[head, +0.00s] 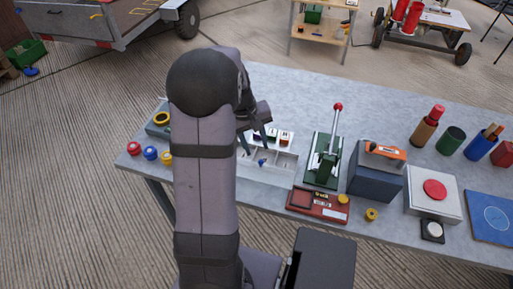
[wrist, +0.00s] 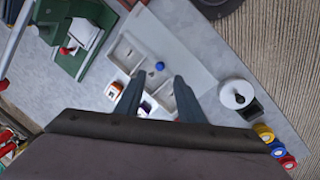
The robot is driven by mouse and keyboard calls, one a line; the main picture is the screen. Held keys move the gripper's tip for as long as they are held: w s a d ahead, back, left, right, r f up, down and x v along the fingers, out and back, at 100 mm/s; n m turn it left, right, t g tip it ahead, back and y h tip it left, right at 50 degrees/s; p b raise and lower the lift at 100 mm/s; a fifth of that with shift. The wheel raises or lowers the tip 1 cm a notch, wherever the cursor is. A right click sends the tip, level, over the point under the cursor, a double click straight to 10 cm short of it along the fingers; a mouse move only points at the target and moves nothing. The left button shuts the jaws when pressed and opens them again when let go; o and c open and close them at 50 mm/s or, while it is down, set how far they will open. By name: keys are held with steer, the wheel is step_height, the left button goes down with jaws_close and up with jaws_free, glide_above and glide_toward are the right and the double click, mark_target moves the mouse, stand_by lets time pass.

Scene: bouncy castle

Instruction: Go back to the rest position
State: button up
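My gripper (head: 255,144) is above the white compartment tray (head: 266,178) on the grey table. In the wrist view my gripper (wrist: 158,88) has its two dark fingers well apart, with nothing seen clamped between them. A small blue piece (wrist: 160,66) lies in the tray just beyond the fingertips; it also shows in the head view (head: 262,162). Small white blocks with coloured tops (head: 285,138) sit in the far compartments. In the wrist view one such block (wrist: 114,90) is beside a finger and another is partly hidden between the fingers. My arm hides part of the table.
A green lever press (head: 322,160) stands right of the tray, with a red stamp pad box (head: 318,204) in front. A dark blue-grey box (head: 375,185) and a red-button box (head: 434,193) stand further right. Red, blue and yellow rings (head: 150,153) lie at the left edge.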

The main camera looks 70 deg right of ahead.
stand_by(0.4)
steer(key=w+a+f+m+y, duration=0.2)
steer(key=a+f, duration=0.2)
steer(key=a, duration=0.9)
steer(key=w+a+r+n, duration=0.1)
steer(key=w+a+n, duration=0.3)
steer(key=a, duration=0.5)
steer(key=w+a+r+n+t, duration=0.1)
steer(key=w+a+n, duration=0.3)
steer(key=a, duration=0.6)
steer(key=w+a+r+n, duration=0.3)
steer(key=w+a+n, duration=0.2)
steer(key=a, duration=0.5)
steer(key=shift+w+a+t+h, duration=0.15)
steer(key=shift+w+t+h, duration=0.25)
steer(key=shift+w, duration=0.05)
